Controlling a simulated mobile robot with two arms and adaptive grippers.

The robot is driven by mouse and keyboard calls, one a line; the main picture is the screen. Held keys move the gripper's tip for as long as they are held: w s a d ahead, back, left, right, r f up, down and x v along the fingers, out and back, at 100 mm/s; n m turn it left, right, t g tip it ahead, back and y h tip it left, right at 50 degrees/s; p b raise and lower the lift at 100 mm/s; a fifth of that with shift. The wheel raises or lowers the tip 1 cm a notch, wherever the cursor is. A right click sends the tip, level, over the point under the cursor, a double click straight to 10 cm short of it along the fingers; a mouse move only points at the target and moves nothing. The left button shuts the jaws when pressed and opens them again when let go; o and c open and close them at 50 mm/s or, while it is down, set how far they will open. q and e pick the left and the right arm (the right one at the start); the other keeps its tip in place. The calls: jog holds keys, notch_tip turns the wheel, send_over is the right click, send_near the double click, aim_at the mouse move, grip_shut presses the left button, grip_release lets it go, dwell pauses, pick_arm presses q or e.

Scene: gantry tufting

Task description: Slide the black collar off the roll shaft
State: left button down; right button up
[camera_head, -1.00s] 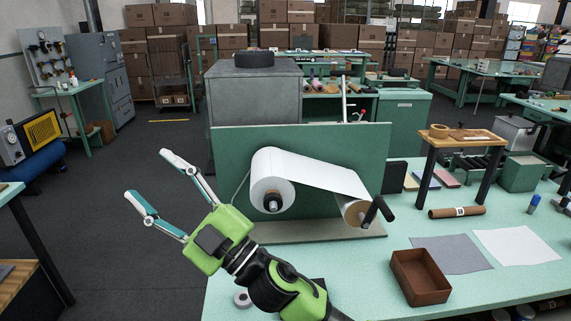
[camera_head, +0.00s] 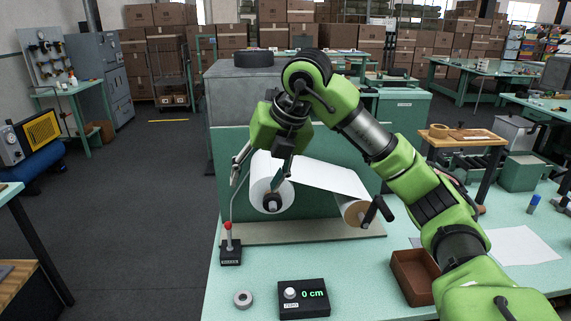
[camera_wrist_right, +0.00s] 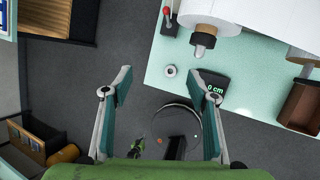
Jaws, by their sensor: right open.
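The black collar (camera_head: 271,203) sits on the shaft end at the near face of the white roll (camera_head: 262,176), which is mounted on the green stand (camera_head: 330,145). In the right wrist view, the shaft end with the collar (camera_wrist_right: 204,39) pokes out from the roll at the top, beyond my fingertips. My right gripper (camera_head: 255,178) is open, fingers pointing down, in front of the roll's upper left part in the head view. Its open fingers (camera_wrist_right: 160,73) have nothing between them in the wrist view.
A white ring (camera_head: 243,299) and a black display reading 0 cm (camera_head: 304,298) lie on the near bench. A brown tray (camera_head: 412,275) is to the right, partly behind my right arm.

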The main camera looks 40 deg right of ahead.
jog(key=m+h, duration=0.2)
send_near(274, 202)
jog(key=p+x, duration=0.3)
jog(key=x, duration=0.6)
jog(key=shift+w+f, duration=0.1)
jog(key=shift+w, duration=0.2)
jog(key=c, duration=1.1)
jog(key=shift+c, duration=0.4)
jog(key=shift+s, duration=0.15)
jog(key=s+a+b, duration=0.1)
jog(key=s+a, duration=0.2)
jog(key=s, duration=0.2)
jog(key=shift+b, duration=0.35)
jog(key=shift+s+a, duration=0.2)
